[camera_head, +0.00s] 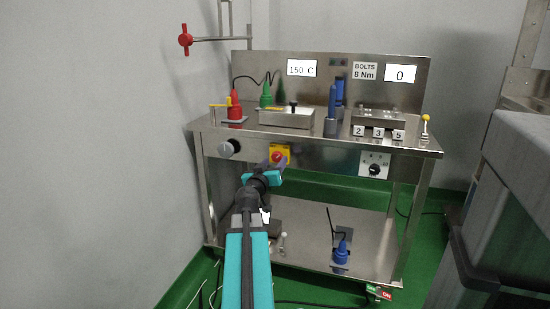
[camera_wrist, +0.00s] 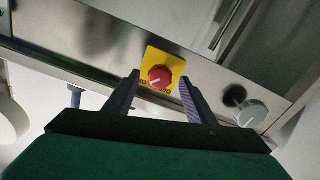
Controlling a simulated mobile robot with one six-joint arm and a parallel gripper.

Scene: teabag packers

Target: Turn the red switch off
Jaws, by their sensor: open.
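The red switch (camera_head: 277,157) is a round red knob on a yellow plate (camera_head: 286,149), on the front panel of the steel cart. In the wrist view the red switch (camera_wrist: 160,77) shows between my two fingers, with the yellow plate (camera_wrist: 163,57) behind it. A pale line marks the knob's face; the lettering on the plate is partly hidden and unreadable. My gripper (camera_head: 272,165) is open in front of the switch, one finger to each side in the wrist view (camera_wrist: 158,88). I cannot tell whether the fingers touch the knob.
A silver knob (camera_head: 230,148) is left of the switch, and a black selector (camera_head: 375,169) is right. The cart top (camera_head: 310,134) holds red, green and blue bottles and metal boxes. A grey bin (camera_head: 505,210) stands at right. The lower shelf (camera_head: 315,250) holds a blue bottle.

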